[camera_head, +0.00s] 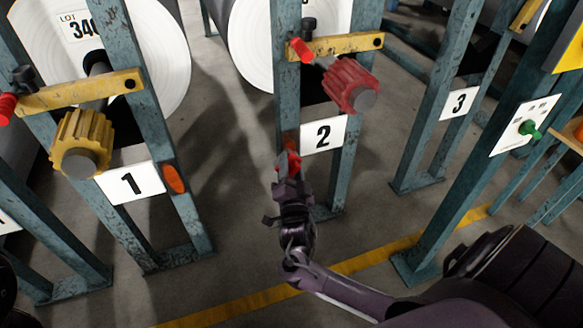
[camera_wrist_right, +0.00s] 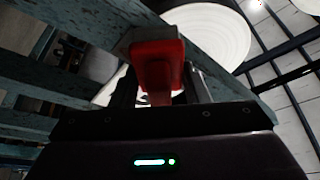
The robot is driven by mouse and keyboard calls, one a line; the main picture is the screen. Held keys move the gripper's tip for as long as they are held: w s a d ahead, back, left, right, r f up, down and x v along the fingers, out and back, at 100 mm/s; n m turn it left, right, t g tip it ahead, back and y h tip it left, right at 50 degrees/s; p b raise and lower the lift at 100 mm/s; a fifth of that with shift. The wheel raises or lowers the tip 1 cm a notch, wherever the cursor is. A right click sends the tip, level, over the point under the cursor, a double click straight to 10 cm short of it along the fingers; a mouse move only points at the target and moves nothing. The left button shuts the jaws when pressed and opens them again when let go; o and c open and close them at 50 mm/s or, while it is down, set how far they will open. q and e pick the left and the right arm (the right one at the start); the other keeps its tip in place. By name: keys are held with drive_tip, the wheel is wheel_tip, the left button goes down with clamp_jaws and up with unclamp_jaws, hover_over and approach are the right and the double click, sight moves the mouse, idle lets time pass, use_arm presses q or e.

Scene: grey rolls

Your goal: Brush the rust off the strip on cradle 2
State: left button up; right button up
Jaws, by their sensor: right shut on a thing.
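Cradle 2 (camera_head: 343,170) is a teal post frame with a white "2" plate (camera_head: 323,134). A small orange-brown patch, likely the rusty strip (camera_head: 290,141), shows on its left post below the yellow bar. My right gripper (camera_head: 289,172) is in front of that post, shut on a red-handled tool, likely the brush (camera_head: 292,163). The tool's top is just below the patch; I cannot tell whether they touch. In the right wrist view the red tool (camera_wrist_right: 158,65) stands between the fingers, with a dull grey-brown edge at its upper left. My left gripper is not in view.
Above the patch are a yellow bar (camera_head: 345,44), a red knob (camera_head: 350,84) and a red-tipped lever (camera_head: 301,50). Cradle 1 (camera_head: 190,220) stands left with an orange oval (camera_head: 173,179); cradle 3 (camera_head: 427,130) stands right. White rolls (camera_head: 140,60) lie behind. Floor between cradles is clear.

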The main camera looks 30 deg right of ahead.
drive_tip(key=shift+s+d+r+p, duration=0.1)
drive_tip(key=shift+d+r+p, duration=0.5)
drive_tip(key=shift+r+p, duration=0.3)
drive_tip(key=shift+a+r, duration=0.1)
drive_tip(key=shift+a, duration=0.55)
drive_tip(key=shift+r+p, duration=0.85)
drive_tip(key=shift+p, duration=0.1)
drive_tip(key=shift+d+f, duration=0.1)
drive_tip(key=shift+d, duration=0.25)
drive_tip(key=shift+a+r+p, duration=0.3)
drive_tip(key=shift+r+p, duration=0.55)
drive_tip(key=shift+p, duration=0.1)
